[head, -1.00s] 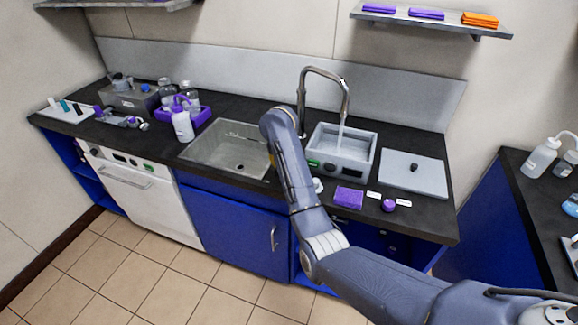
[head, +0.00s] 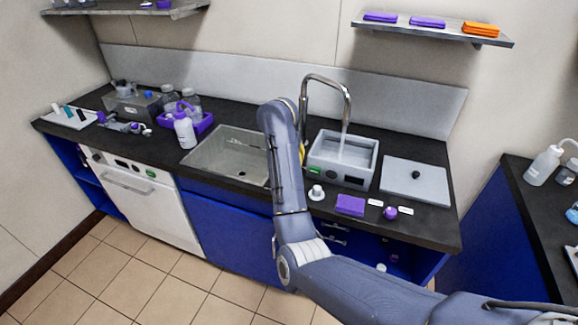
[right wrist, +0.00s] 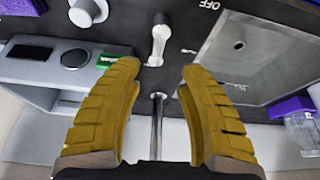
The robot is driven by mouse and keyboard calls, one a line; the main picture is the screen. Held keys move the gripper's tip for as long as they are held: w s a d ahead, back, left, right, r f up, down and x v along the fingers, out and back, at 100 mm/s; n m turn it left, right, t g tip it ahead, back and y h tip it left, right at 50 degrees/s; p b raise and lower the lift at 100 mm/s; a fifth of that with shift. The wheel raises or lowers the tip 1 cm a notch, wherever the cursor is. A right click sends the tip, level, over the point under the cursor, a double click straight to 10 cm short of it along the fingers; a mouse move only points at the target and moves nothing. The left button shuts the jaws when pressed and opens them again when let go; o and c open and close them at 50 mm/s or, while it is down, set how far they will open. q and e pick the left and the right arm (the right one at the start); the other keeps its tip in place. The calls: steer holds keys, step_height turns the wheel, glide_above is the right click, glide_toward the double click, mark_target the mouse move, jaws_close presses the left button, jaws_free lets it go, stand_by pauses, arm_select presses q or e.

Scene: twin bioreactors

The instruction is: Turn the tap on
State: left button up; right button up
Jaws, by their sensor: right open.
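In the right wrist view a pale lever with a dark end (right wrist: 158,42) lies ahead of my fingers, near an "OFF" label (right wrist: 208,5). A chrome rod (right wrist: 158,125) shows between the fingers. My right gripper (right wrist: 160,75) is open, its yellow fingers apart and not touching the lever. In the head view my forearm hides most of that gripper. My left gripper is out of view.
The metal sink (head: 222,152) is left of my arm. The grey bath (head: 365,160) with a green display is close on the right. A white knob (head: 316,192), purple block (head: 350,205) and grey lid (head: 415,182) lie on the counter.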

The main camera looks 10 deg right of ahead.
steer(key=w+d+r+m+g+y, duration=0.1)
steer(key=w+r, duration=0.2)
steer(key=r, duration=0.3)
steer(key=w+r+y, duration=0.1)
steer(key=w+r, duration=0.1)
steer(key=r, duration=0.5)
steer(key=s+f+g, duration=0.1)
steer(key=f, duration=0.3)
steer(key=s+f+g, duration=0.1)
steer(key=f, duration=0.3)
steer(key=s+f+g, duration=0.1)
steer(key=f, duration=0.3)
steer(key=shift+d+f, duration=0.15)
steer(key=shift+d, duration=0.2)
steer(key=shift+w+f, duration=0.15)
steer(key=shift+f, duration=0.25)
steer(key=shift+s+f, duration=0.2)
steer(key=shift+f, duration=0.75)
steer(key=shift+a+f, duration=0.1)
steer(key=shift+f, duration=2.7)
steer(key=shift+o, duration=0.3)
jaws_close()
